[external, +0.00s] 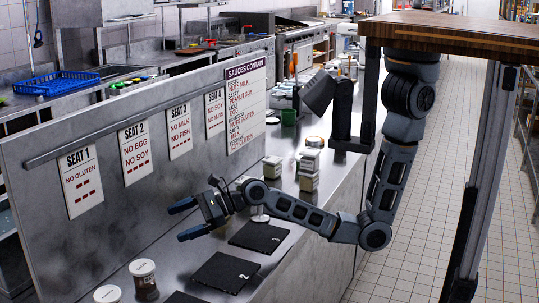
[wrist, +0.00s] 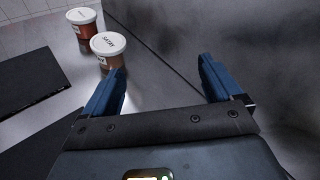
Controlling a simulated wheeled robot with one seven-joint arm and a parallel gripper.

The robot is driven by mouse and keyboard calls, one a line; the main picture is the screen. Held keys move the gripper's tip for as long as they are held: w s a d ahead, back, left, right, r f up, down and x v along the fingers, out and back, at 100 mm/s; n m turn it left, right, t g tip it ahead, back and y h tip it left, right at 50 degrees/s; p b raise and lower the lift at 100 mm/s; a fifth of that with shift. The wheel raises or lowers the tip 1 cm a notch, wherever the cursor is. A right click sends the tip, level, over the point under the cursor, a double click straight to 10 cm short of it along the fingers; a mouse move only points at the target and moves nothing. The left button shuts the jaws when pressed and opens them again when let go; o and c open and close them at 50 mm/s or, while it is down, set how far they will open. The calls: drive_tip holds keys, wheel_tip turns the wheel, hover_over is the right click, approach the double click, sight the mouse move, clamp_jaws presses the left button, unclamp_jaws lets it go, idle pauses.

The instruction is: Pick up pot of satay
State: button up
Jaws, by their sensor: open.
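The pot of satay (wrist: 108,48) is a tub with a white lid marked SATAY and a brown body. It stands upright on the counter in the wrist view, beyond my left fingertip, which overlaps its lower edge in the picture. In the external view it appears to be the nearer lidded pot (external: 145,280) at the bottom left, though its label is not readable there. My gripper (external: 178,221) is open and empty above the counter, beside the sign board. In the wrist view my gripper (wrist: 162,68) has its blue fingers apart, with the pot outside the gap, up and left.
A second pot with a red body (wrist: 82,22) stands close behind the satay, also at the external view's bottom edge (external: 107,294). Dark slates (external: 225,272) lie along the counter. The upright metal sign board (external: 100,235) borders it. Stacked tubs (external: 308,170) stand farther back.

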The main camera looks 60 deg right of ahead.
sight(140, 266)
drive_tip(key=a+g, duration=0.1)
drive_tip(key=a, duration=0.2)
drive_tip(key=s+a+f+m+g, duration=0.1)
drive_tip(key=a, duration=0.2)
drive_tip(key=a+f+g+b, duration=0.1)
drive_tip(key=a, duration=0.3)
drive_tip(key=shift+s+m+y, duration=0.2)
drive_tip(key=shift+m+y, duration=0.1)
drive_tip(key=shift+m, duration=0.1)
drive_tip(key=shift+a, duration=0.3)
drive_tip(key=shift+f+x, duration=0.2)
drive_tip(key=shift+x, duration=1.6)
drive_tip(key=shift+f+x, duration=0.2)
drive_tip(key=shift+x, duration=1.6)
drive_tip(key=shift+d, duration=0.15)
drive_tip(key=shift+c, duration=0.3)
drive_tip(key=c, duration=0.9)
drive_tip(key=shift+c, duration=0.2)
drive_tip(key=shift+r, duration=0.15)
